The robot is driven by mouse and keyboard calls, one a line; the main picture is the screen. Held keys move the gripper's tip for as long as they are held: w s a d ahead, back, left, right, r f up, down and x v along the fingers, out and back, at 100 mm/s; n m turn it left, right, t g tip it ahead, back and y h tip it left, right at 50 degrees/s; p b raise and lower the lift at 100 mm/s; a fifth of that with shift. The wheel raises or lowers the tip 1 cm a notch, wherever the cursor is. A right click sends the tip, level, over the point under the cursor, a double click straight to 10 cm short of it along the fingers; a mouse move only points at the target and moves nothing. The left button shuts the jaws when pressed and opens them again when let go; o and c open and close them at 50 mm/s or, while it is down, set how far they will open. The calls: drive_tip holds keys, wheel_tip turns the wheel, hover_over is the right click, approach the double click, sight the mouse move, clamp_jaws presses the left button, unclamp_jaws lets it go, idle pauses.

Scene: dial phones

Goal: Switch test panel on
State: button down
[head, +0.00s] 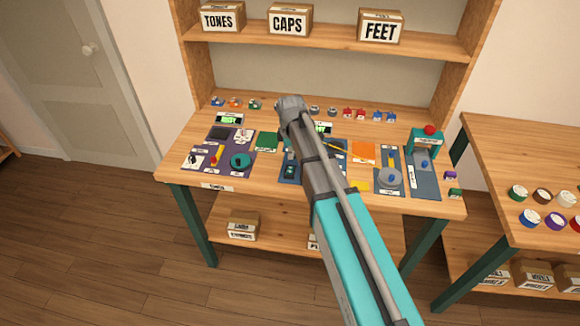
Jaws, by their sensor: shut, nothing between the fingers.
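My arm reaches up across the middle of the head view and ends in a grey joint over the workbench. My gripper's fingers do not show; the arm hides them and part of the bench. No label readable here names the test panel. A teal box (425,142) with a red ball-shaped top (430,130) stands at the bench's right end. A small unit with a lit green display (229,119) stands at the back left. A second lit green display (323,127) shows just right of my arm. Switch positions are too small to tell.
The workbench (176,168) bears a purple mat (236,146), blue mats (425,185) and several small parts. A shelf (335,37) above holds boxes labelled TONES (221,18), CAPS (289,20) and FEET (381,27). A side table (515,150) with round caps stands at right.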

drive_tip(key=shift+r+p, duration=1.15)
drive_tip(key=shift+r, duration=0.25)
drive_tip(key=s+d+m, duration=1.4)
drive_tip(key=s+m, duration=0.1)
drive_tip(key=s, duration=0.4)
drive_tip(key=shift+s+d+m, duration=0.15)
drive_tip(key=shift+s+m, duration=0.05)
drive_tip(key=shift+m, duration=0.2)
